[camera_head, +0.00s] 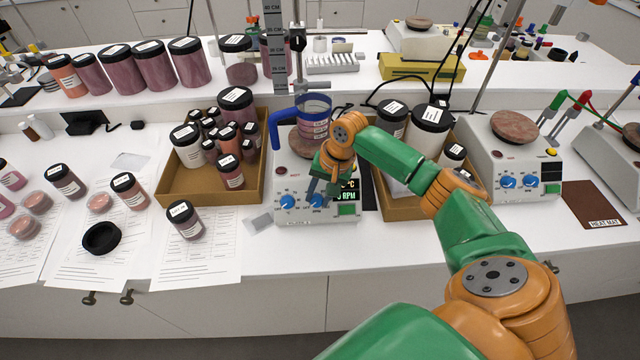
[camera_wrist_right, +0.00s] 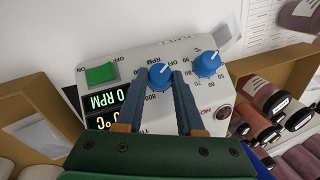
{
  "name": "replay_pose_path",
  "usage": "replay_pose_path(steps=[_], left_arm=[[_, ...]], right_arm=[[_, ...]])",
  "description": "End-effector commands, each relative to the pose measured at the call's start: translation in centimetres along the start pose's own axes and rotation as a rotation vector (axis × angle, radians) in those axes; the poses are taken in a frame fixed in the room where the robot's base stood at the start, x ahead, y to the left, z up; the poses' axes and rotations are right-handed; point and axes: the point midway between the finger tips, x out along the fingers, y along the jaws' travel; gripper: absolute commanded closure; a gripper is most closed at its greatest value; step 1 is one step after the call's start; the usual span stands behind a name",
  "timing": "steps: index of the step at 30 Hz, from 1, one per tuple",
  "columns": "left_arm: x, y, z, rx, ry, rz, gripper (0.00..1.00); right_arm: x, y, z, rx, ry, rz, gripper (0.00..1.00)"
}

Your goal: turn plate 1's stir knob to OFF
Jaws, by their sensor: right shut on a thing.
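Plate 1 (camera_head: 290,180) is the white hot plate in the middle of the counter, under a jug with a blue handle. Its blue stir knob (camera_wrist_right: 161,75) is the one by the RPM display, and it shows partly in the head view (camera_head: 317,202). The knob's white pointer line points towards the OFF mark. The display (camera_wrist_right: 105,103) reads 0 RPM. My right gripper (camera_wrist_right: 165,80) is shut on the stir knob, one finger on each side; in the head view (camera_head: 319,194) its fingers come down in front of the panel. My left gripper is out of view.
The second blue knob (camera_wrist_right: 207,64) is close beside the stir knob. A green switch (camera_wrist_right: 101,73) is on the other side. Cardboard trays of jars (camera_head: 245,197) flank the plate. A single jar (camera_head: 185,221) stands at the front left.

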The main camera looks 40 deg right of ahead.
Motion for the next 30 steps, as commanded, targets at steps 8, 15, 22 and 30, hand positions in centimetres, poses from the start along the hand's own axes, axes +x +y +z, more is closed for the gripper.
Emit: replay_pose_path(steps=[8, 15, 22, 30], left_arm=[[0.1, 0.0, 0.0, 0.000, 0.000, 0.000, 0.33], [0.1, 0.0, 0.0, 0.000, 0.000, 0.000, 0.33], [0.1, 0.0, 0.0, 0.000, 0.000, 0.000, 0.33], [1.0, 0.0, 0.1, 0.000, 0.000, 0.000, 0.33]], right_arm=[[0.3, 0.3, 0.3, -0.007, -0.010, 0.015, 1.00], [0.4, 0.3, 0.3, -0.006, -0.010, 0.014, 0.44], [0.2, 0.1, 0.1, -0.005, -0.005, 0.010, 0.33], [-2.7, 0.1, 0.0, -0.007, 0.000, 0.006, 0.33]])
